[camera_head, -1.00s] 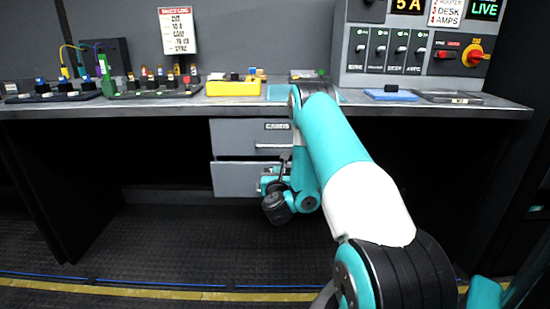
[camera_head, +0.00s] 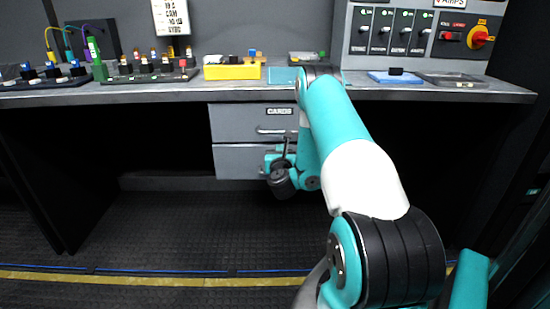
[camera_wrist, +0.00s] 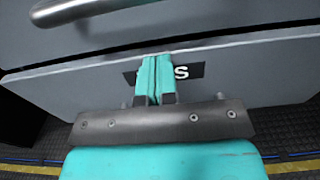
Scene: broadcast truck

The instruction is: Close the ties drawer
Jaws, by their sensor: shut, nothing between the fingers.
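The lower grey drawer (camera_head: 238,162), with a label ending in "S", sits under the CARDS drawer (camera_head: 238,118). In the head view its front looks nearly flush with the one above. In the wrist view the lower drawer front (camera_wrist: 255,80) shows a pale top edge below the upper drawer, so I cannot tell if it is fully in. My gripper (camera_wrist: 155,62) is shut and empty, its teal fingertips at the drawer's label and covering most of it. They look to be touching the front. My arm hides the drawer's right side in the head view.
The upper drawer's bar handle (camera_wrist: 72,10) is just above my gripper. The desk top (camera_head: 150,93) overhangs the drawers and carries connector boards, a yellow box (camera_head: 232,71) and a blue tray (camera_head: 396,78). The floor (camera_head: 160,230) in front is clear.

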